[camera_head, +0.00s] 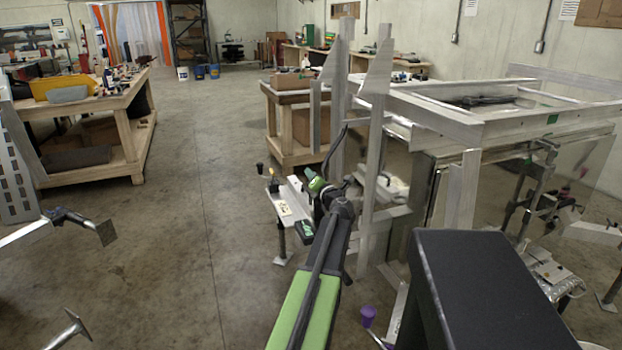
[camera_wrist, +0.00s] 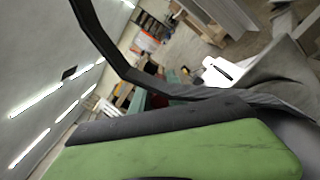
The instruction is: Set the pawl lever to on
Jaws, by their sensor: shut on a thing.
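My green and black arm reaches forward in the head view, and my gripper (camera_head: 330,186) is at its far end, small and dark. It is beside the metal uprights, at the right end of a small grey bench-like piece. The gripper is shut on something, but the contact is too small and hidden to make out. I cannot pick out the pawl lever with certainty. A black knob on a thin stem (camera_head: 260,168) stands left of the gripper. In the wrist view my own arm fills the lower part, and a dark curved bar crosses the upper left.
Tall metal uprights (camera_head: 376,140) stand just right of my gripper. The aluminium trailer frame (camera_head: 500,122) is at the right. A purple knob (camera_head: 369,312) is low in front. A wooden workbench (camera_head: 125,120) stands at the left. The concrete floor (camera_head: 190,215) between is clear.

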